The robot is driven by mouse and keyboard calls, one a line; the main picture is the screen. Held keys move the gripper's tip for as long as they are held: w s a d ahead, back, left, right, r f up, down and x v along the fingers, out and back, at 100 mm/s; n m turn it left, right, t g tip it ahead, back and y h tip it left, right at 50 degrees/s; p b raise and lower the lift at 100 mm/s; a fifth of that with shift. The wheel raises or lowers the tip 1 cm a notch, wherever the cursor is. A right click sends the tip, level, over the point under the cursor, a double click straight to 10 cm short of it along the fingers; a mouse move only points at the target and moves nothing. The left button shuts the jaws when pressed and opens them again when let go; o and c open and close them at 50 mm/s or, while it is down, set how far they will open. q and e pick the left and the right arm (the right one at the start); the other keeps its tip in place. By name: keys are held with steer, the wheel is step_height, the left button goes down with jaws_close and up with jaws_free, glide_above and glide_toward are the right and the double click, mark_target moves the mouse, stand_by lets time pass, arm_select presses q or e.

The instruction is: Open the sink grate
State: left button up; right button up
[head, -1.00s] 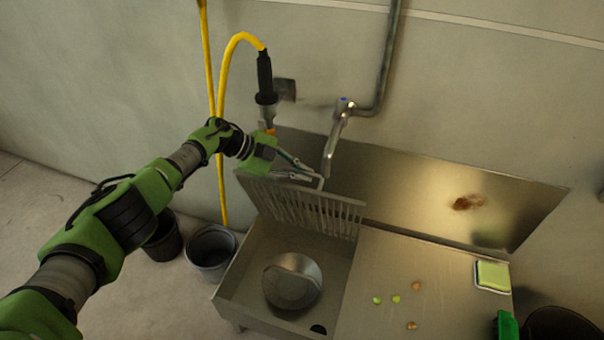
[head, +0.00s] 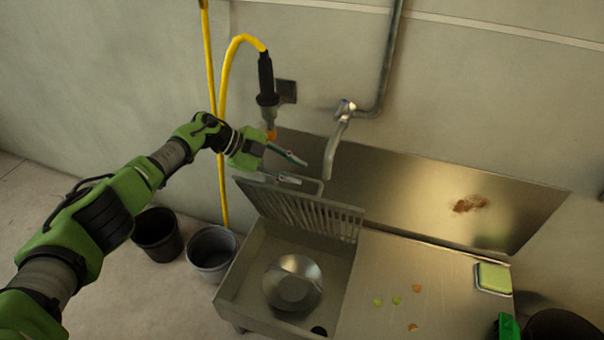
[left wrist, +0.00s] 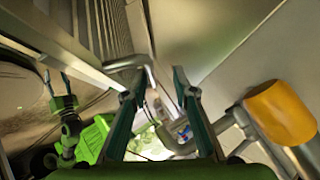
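The slotted metal sink grate (head: 300,212) is tilted up on its edge at the back of the sink basin (head: 252,262). Its bent handle (head: 312,184) stands at its top edge and also shows in the left wrist view (left wrist: 128,62). My left gripper (head: 298,170) is open beside the handle, its two fingers apart and nothing held between them. In the left wrist view the fingers (left wrist: 158,85) are spread near the handle. My right gripper (left wrist: 57,85) shows small there, its fingers apart and seemingly empty; only a green part shows at the head view's lower right.
A round metal pan (head: 292,283) lies in the basin. The drainboard (head: 390,270) holds food scraps and a sponge (head: 493,278). The tap (head: 338,135) and the orange-tipped sprayer (head: 267,95) are close behind my left gripper. Black buckets (head: 212,250) stand left of the sink.

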arm_select(q)
steer(key=v, duration=0.8)
steer(key=shift+a+r, duration=0.25)
steer(key=shift+a, duration=0.1)
